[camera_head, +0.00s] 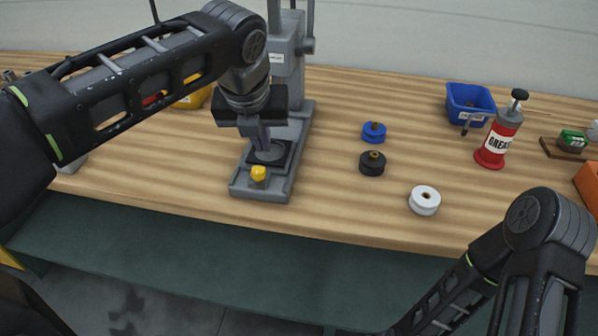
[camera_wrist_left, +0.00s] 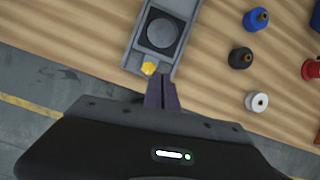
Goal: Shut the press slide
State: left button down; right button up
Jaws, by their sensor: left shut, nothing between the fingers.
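The grey press (camera_head: 290,70) stands on the wooden bench, with its base reaching toward the front edge. Its slide (camera_head: 270,152), a dark plate with a round grey disc, lies on the base, with a yellow knob (camera_head: 258,174) at the front. In the left wrist view the slide (camera_wrist_left: 162,33) and the yellow knob (camera_wrist_left: 149,69) show just beyond my fingertips. My left gripper (camera_head: 264,145) is shut and empty, pointing down above the slide; in the wrist view its fingers (camera_wrist_left: 161,92) are together beside the knob. Whether they touch it cannot be told. My right gripper is out of view.
Blue (camera_head: 374,132), black (camera_head: 372,163) and white (camera_head: 424,200) spools stand right of the press. Farther right are a blue bin (camera_head: 470,105) and a red grease can (camera_head: 498,138). A yellow container (camera_head: 190,95) is partly behind my left arm. Bare bench lies around the spools.

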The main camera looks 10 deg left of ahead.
aim_at(276, 170)
pick_arm(q)
jog(key=shift+w+d+m, duration=0.1)
jog(key=shift+d+m, duration=0.15)
jog(key=shift+m, duration=0.75)
jog(key=b+x, duration=0.1)
jog(key=x, duration=0.9)
jog(key=shift+w+d, duration=0.1)
jog(key=shift+r, duration=0.1)
